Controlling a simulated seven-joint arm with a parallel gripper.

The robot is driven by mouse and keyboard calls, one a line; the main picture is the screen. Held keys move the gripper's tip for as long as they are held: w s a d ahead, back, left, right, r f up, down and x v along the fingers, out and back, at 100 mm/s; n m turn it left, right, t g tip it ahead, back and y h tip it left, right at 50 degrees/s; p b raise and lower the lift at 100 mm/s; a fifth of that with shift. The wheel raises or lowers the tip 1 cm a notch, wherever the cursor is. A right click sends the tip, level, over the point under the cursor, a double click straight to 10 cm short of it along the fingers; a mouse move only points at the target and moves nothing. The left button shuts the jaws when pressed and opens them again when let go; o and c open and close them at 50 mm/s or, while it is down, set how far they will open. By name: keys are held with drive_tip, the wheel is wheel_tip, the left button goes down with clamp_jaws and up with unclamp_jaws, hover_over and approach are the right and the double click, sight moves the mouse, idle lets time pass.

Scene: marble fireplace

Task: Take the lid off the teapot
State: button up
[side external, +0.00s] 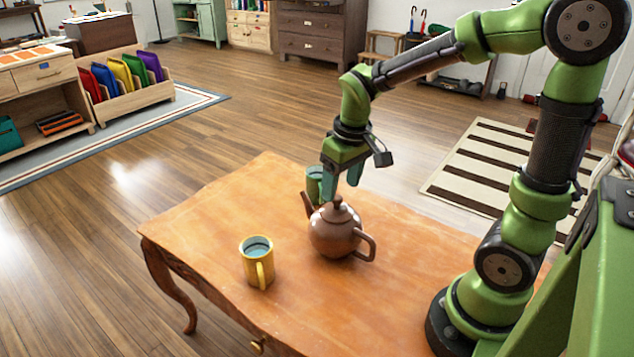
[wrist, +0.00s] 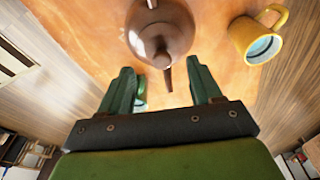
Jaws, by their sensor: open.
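A brown teapot (side external: 336,234) stands upright on the wooden table, its spout to the left and its handle to the right in the side view. Its lid (side external: 338,212) with a small knob is seated on top. In the wrist view the teapot (wrist: 178,22) is at the top centre, with the lid's knob (wrist: 161,58) facing the camera. My gripper (side external: 340,194) is above and just behind the teapot, pointing down. In the wrist view its fingers (wrist: 161,80) are spread apart with nothing held between them, and the lid lies just beyond the tips.
A yellow mug (side external: 257,262) stands on the table left of the teapot. A green mug (side external: 314,184) stands behind the teapot, close to my gripper and partly hidden by it. The table's (side external: 210,225) left part is clear.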

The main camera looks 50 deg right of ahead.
sight(338, 197)
drive_tip(key=f, duration=0.2)
drive_tip(key=w+f, duration=0.1)
drive_tip(key=f, duration=0.1)
drive_tip(key=shift+f, duration=0.3)
drive_tip(key=c, duration=1)
clamp_jaws()
drive_tip(key=shift+s, duration=0.1)
drive_tip(key=shift+f, duration=0.1)
